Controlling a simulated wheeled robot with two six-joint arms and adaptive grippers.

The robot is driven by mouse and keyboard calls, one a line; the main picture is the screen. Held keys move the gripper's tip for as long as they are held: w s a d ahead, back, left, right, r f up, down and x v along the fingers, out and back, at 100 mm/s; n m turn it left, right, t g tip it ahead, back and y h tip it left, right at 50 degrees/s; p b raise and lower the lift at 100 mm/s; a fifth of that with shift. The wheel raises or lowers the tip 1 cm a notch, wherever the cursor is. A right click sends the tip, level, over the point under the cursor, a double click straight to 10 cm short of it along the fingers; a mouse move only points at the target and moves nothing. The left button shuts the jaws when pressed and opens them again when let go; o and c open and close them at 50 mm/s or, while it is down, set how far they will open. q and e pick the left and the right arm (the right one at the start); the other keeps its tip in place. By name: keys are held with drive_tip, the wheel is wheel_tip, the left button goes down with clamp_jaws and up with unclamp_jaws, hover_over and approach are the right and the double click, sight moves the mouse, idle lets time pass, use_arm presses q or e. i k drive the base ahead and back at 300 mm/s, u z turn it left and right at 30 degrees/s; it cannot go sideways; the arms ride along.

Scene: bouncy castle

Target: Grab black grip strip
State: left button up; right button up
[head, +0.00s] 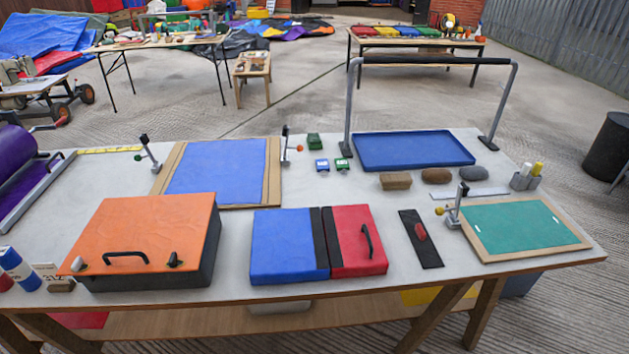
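A flat black strip (429,252) lies on the near right of the workbench, slanting slightly, with a small red piece (420,232) on top of it. Black bands also run along the facing edges of a blue pad (283,245) and a red pad (350,225). The red pad has a black handle (367,241). A black sleeve (435,60) covers the top bar of a grey metal frame at the back of the bench. Neither of my grippers is in view.
An orange-lidded box (150,230) stands at the near left. A green panel in a wooden frame (520,226) lies right of the strip, with a clamp (453,215) at its left edge. Behind are brown blocks (395,181) and a blue tray (414,150). Bare bench surrounds the strip.

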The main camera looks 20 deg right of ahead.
sight(425, 249)
drive_tip(key=z, duration=3.35)
drive_tip(key=i, duration=1.85)
drive_tip(key=u, duration=1.95)
